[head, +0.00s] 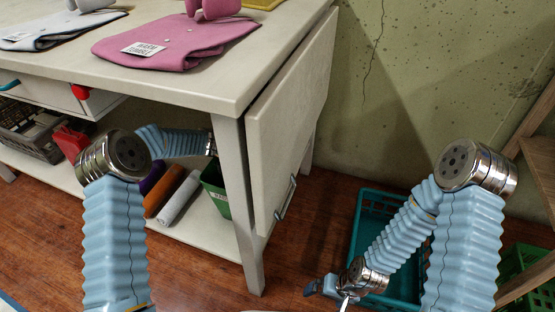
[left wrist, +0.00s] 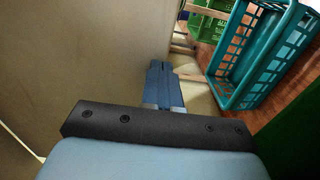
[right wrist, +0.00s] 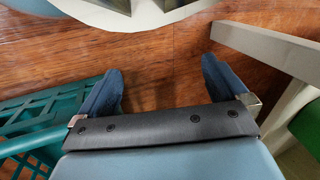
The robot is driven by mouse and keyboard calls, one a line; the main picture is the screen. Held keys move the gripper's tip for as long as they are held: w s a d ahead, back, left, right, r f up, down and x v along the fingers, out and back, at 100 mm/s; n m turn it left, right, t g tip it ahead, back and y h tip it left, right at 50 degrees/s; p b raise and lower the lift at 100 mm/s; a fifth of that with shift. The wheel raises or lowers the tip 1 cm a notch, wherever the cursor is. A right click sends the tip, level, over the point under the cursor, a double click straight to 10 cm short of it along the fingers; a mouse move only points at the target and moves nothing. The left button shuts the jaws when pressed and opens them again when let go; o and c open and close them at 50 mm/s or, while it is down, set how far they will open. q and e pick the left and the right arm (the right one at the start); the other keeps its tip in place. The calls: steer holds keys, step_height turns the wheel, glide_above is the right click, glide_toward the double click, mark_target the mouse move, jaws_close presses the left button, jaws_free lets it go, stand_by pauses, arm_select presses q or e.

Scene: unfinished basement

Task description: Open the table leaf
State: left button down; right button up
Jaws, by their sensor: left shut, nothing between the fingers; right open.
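The table leaf (head: 290,110) hangs down at the right end of the cream table (head: 190,88) in the head view. A metal bar handle (head: 287,198) sits near its lower edge.
A teal crate (head: 363,225) stands on the floor right of the leaf. A front table leg (head: 243,205) stands between my arms. A green bin (head: 215,196) and rolls are on the lower shelf. Pink clothing (head: 180,45) lies on the tabletop. A wooden rack (head: 540,165) is at right.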

arm_select(q)
steer(key=s+d+r+h+b, duration=0.1)
steer(key=s+d+r, duration=0.2)
steer(key=d, duration=0.7)
steer(key=s+d+r+g+h+b, duration=0.1)
steer(key=s+d+r, duration=0.3)
steer(key=d, duration=0.7)
steer(key=shift+d+h+b, duration=0.2)
steer(key=shift+h+b, duration=0.3)
steer(key=shift+b, duration=0.2)
arm_select(e)
steer(key=shift+s+d+f, duration=0.1)
steer(key=shift+d+f, duration=0.2)
steer(key=shift+f, duration=0.3)
steer(key=shift+s+d+f, duration=0.1)
steer(key=shift+d+f, duration=0.15)
steer(key=shift+f, duration=0.3)
steer(key=shift+d+f, duration=0.3)
steer(key=shift+f, duration=0.3)
arm_select(q)
steer(key=shift+a, duration=0.1)
